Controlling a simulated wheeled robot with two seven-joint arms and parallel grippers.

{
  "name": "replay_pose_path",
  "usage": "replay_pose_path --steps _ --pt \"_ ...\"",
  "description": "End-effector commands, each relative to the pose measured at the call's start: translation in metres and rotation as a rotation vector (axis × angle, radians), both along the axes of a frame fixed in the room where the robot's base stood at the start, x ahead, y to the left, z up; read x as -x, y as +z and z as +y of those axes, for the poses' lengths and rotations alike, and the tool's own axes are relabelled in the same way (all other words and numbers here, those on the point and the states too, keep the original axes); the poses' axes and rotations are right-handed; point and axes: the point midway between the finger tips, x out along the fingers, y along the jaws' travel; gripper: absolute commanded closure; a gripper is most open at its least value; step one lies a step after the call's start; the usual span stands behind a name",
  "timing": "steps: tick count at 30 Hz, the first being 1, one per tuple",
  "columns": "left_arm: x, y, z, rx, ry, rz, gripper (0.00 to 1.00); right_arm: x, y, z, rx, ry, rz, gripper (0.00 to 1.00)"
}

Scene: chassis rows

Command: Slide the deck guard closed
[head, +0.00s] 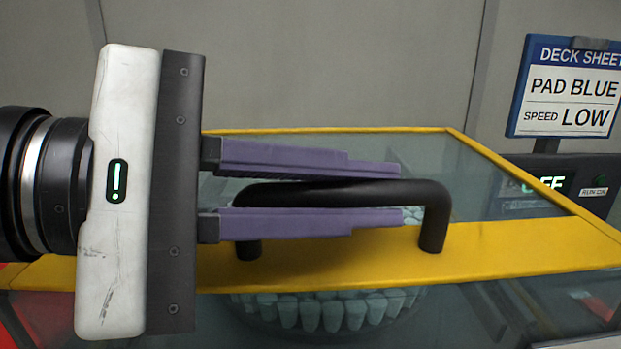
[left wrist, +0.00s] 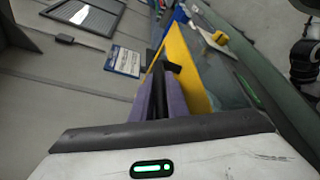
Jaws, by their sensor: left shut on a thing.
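The deck guard (head: 520,248) is a clear panel with a yellow frame, and a black bar handle (head: 436,215) stands on its near yellow rail. My left gripper (head: 400,192) comes in from the left and its two purple fingers are shut on the handle, one on the far side and one on the near side. In the left wrist view the fingers (left wrist: 160,98) grip the dark handle (left wrist: 172,68) beside the yellow guard frame (left wrist: 190,72). My right gripper is not clearly shown in either view.
A pale toothed round pad (head: 335,308) sits under the clear deck. A sign (head: 570,88) reading "PAD BLUE, SPEED LOW" stands at the right, above a dark panel with a green display (head: 550,183). A plain grey wall is behind.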

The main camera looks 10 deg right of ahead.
Motion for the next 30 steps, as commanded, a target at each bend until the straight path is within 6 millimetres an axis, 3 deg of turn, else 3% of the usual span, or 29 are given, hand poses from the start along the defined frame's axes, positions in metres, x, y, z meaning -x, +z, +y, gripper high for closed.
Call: replay_pose_path --steps 13,14,17,30 --pt "0.0088 -0.0013 -0.0014 -0.002 -0.014 0.003 1.0 0.0001 0.0028 0.0035 -0.015 -0.009 -0.004 0.54" --pt "0.009 -0.0013 -0.0015 -0.002 -0.014 0.003 0.83 0.0001 0.0028 0.0035 -0.014 -0.009 -0.004 0.54" --pt "0.0085 -0.0011 -0.0014 -0.002 -0.014 0.003 0.67 -0.0003 0.0028 0.0035 -0.014 -0.009 -0.004 0.54" --pt "0.006 0.0001 -0.0005 0.0 -0.008 0.001 0.67 0.0001 -0.0012 0.0019 -0.007 -0.003 0.001 0.54"
